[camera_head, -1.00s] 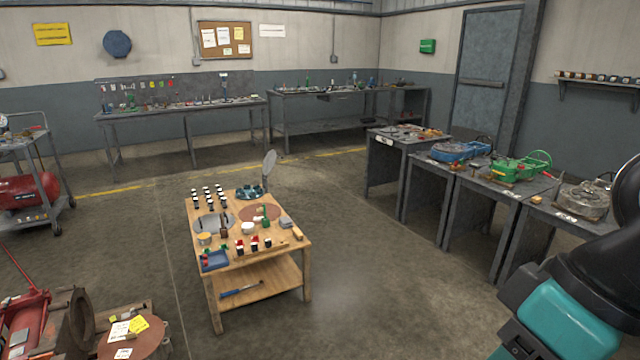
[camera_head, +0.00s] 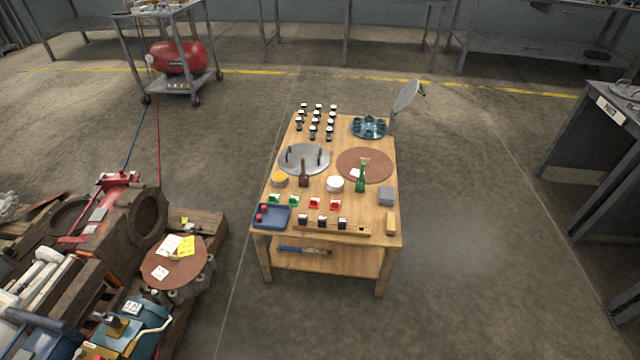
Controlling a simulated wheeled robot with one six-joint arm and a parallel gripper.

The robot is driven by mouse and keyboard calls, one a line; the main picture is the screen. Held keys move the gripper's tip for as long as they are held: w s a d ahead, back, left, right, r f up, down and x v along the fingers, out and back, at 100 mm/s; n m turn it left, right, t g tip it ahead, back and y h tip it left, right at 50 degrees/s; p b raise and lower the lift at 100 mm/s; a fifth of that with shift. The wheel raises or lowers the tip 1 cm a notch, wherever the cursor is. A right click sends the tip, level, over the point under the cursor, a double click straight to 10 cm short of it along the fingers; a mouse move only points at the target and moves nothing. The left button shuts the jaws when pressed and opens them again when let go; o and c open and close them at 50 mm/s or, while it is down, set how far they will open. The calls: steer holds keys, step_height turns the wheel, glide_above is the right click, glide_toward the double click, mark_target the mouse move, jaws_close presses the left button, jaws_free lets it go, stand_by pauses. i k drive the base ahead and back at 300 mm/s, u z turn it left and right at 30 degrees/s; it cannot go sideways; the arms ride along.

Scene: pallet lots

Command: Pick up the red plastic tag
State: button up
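Two small red tags stand near the front of the wooden table, a left one (camera_head: 314,203) and a right one (camera_head: 335,205). They look like red pieces with white parts, but they are too small to make out well. Two similar green tags, (camera_head: 274,199) and (camera_head: 293,201), stand to their left. A blue tray (camera_head: 283,222) at the table's front left corner holds small red round things. My gripper is not in view, so its state does not show.
Open floor lies to the right and in front.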

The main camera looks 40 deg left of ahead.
mark_target(314, 203)
steer(key=u, duration=0.5)
steer(key=i, duration=1.05)
steer(key=u, duration=1.65)
steer(key=i, duration=0.75)
steer(key=u, duration=0.6)
